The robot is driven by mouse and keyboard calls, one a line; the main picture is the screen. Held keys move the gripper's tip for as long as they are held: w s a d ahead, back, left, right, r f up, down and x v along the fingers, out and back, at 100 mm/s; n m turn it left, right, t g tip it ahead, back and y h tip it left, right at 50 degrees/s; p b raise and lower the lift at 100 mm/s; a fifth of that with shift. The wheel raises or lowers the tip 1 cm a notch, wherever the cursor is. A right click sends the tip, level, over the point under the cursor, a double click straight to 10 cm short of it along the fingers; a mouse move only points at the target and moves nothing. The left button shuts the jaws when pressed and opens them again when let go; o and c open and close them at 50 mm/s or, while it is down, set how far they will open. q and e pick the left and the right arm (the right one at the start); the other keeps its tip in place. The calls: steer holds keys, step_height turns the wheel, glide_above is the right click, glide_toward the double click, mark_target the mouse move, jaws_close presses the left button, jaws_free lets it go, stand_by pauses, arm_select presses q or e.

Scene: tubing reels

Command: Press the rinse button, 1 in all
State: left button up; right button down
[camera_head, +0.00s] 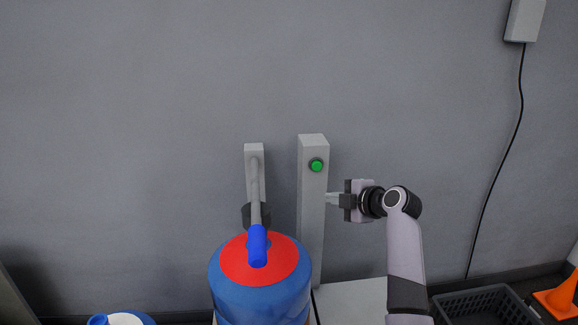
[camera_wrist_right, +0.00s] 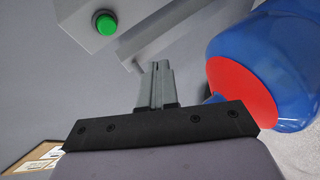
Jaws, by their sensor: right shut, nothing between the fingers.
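The rinse button (camera_head: 316,165) is a round green button near the top of a grey post (camera_head: 312,220). It also shows at the upper left of the right wrist view (camera_wrist_right: 105,23). My right gripper (camera_head: 330,199) is shut and empty, with its fingertips to the right of the post and lower than the button in the head view. In the right wrist view the closed fingers (camera_wrist_right: 160,75) point toward the post, apart from the button. I cannot tell whether the fingertips touch the post. My left gripper is not in view.
A blue reel or drum with a red top (camera_head: 235,265) stands left of the post, with a blue-tipped pipe (camera_head: 258,245) over it. A dark crate (camera_head: 450,308) and an orange cone (camera_head: 560,298) are at lower right.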

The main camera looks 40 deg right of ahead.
mark_target(317, 166)
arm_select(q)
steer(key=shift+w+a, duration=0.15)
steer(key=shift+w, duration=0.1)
arm_select(e)
steer(key=shift+w+a+r+n+y, duration=0.1)
steer(key=shift+w+r+n+y, duration=0.35)
steer(key=shift+w+r, duration=0.45)
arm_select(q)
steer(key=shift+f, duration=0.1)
arm_select(e)
steer(key=shift+w+f, duration=0.1)
steer(key=shift+f, duration=0.05)
arm_select(q)
steer(key=b, duration=0.1)
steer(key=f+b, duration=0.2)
steer(key=b, duration=0.1)
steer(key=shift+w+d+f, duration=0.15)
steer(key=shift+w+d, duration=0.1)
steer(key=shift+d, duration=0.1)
arm_select(e)
steer(key=w+d, duration=0.1)
steer(key=w, duration=0.1)
steer(key=w+d, duration=0.1)
steer(key=w, duration=0.2)
steer(key=w+d, duration=0.2)
steer(key=shift+w, duration=0.4)
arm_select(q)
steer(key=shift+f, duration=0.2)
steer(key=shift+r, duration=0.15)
